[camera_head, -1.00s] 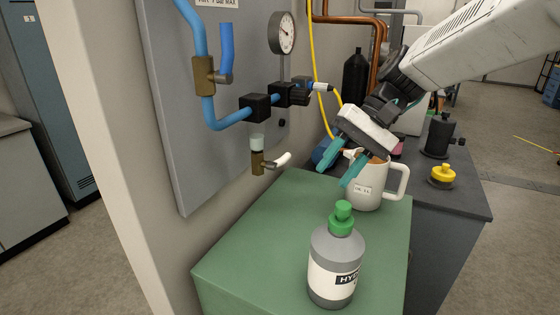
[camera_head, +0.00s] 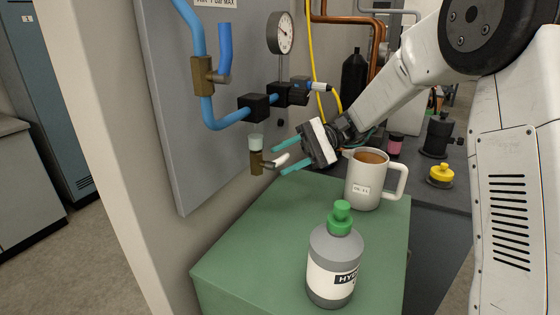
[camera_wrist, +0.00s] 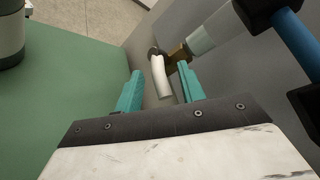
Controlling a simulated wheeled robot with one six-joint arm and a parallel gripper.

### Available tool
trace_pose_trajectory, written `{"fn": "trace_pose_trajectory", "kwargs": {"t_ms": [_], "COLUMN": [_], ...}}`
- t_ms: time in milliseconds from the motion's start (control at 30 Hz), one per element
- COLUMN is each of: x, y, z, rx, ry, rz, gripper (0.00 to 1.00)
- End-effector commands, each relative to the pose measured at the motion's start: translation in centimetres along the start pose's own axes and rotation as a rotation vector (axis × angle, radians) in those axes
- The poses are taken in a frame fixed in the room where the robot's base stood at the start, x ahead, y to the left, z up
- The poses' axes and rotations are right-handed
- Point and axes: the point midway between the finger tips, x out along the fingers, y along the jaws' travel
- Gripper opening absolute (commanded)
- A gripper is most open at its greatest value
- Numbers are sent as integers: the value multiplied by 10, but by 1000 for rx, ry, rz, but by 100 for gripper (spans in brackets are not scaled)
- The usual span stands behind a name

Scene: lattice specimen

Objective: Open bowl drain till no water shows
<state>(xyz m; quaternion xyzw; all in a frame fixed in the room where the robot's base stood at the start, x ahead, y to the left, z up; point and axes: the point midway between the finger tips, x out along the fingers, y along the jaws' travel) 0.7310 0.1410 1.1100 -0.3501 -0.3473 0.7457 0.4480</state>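The bowl drain hangs below the blue pipe on the grey panel. Its bowl (camera_head: 256,143) is pale and translucent; I cannot make out a clear water level in it. Under it is a brass body (camera_head: 256,164) with a white lever (camera_head: 281,160) sticking out to the right, angled slightly up. My gripper (camera_head: 278,160) is open, with teal fingers pointing left at the lever. In the wrist view the lever (camera_wrist: 161,76) lies between the spread fingertips (camera_wrist: 160,70), its free end nearest me. No clear contact shows. The bowl (camera_wrist: 208,35) is at upper right there.
A white mug (camera_head: 362,190) with brown liquid stands on the green-topped cabinet (camera_head: 240,255), right of my gripper. A grey bottle (camera_head: 333,265) with a green cap stands in front. A pressure gauge (camera_head: 281,33), black fittings (camera_head: 255,107) and a yellow hose (camera_head: 311,60) are above.

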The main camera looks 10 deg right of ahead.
Motion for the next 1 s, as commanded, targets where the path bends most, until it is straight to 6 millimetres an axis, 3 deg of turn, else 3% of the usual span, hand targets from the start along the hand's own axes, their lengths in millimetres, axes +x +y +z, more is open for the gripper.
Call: {"fn": "trace_pose_trajectory", "kwargs": {"t_ms": [200,467,633,1000], "x": [20,22,22,21], "y": [0,0,0,0], "z": [0,0,0,1], "rx": [0,0,0,-22], "ry": [-1,0,0,21], "rz": [2,2,2,28], "gripper": [39,39,0,0]}}
